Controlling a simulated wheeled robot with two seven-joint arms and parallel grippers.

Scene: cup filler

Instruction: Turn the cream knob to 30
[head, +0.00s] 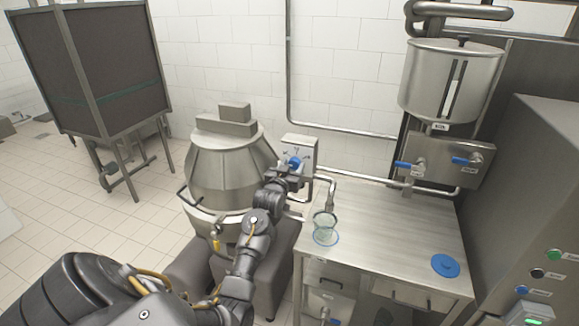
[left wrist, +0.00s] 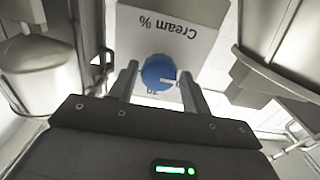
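The cream knob (head: 294,162) is a round blue dial on a grey metal control box (head: 306,145) beside the large steel vessel. In the left wrist view the knob (left wrist: 158,73) sits under the upside-down label "Cream %" and has a pale pointer mark towards the picture's right. Scale figures near it are partly hidden and too small to read surely. My left gripper (left wrist: 160,86) is open, with one finger on each side of the knob and small gaps showing. In the head view my left gripper (head: 284,174) reaches up to the box. My right gripper is out of view.
A conical steel vessel (head: 225,170) stands close to my left arm. Pipes run from the box towards a steel table (head: 385,230) with a clear glass (head: 325,229) and a blue disc (head: 445,265). A steel tank (head: 450,80) hangs at the back right.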

